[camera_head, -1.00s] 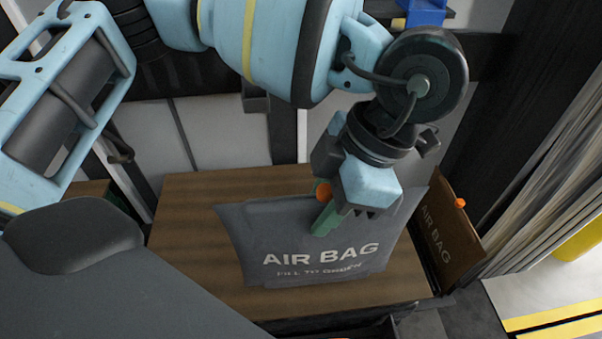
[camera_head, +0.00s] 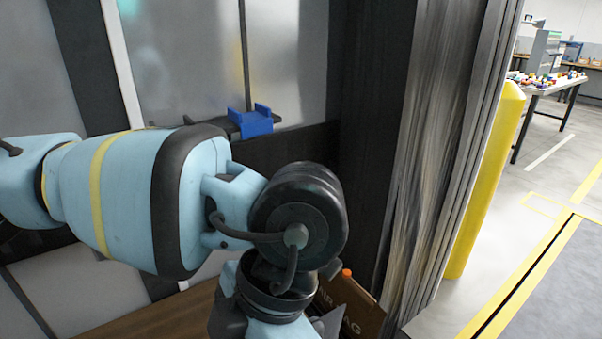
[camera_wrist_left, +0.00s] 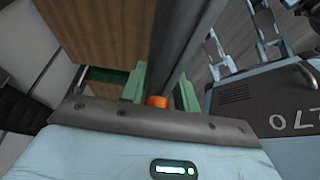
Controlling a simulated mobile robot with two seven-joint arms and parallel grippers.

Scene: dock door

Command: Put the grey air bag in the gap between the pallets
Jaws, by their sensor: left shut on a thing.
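My left gripper (camera_wrist_left: 160,95) is shut on the grey air bag (camera_wrist_left: 182,45) in the left wrist view. The bag shows edge-on between the green fingers, with its orange valve (camera_wrist_left: 157,101) close to the gripper. In the head view the gripper's fingers are cut off by the bottom edge, and only a small grey corner shows beside the wrist, probably the bag. A brown surface (camera_wrist_left: 105,30) lies beyond the bag in the wrist view. The gap cannot be made out. My right gripper is out of view.
A brown air bag (camera_head: 350,312) with an orange valve stands at the right end of the wooden top (camera_head: 165,318). A blue bracket (camera_head: 252,122) sits on the back wall. A dark post and strip curtain (camera_head: 440,150) and a yellow bollard (camera_head: 485,180) stand at the right.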

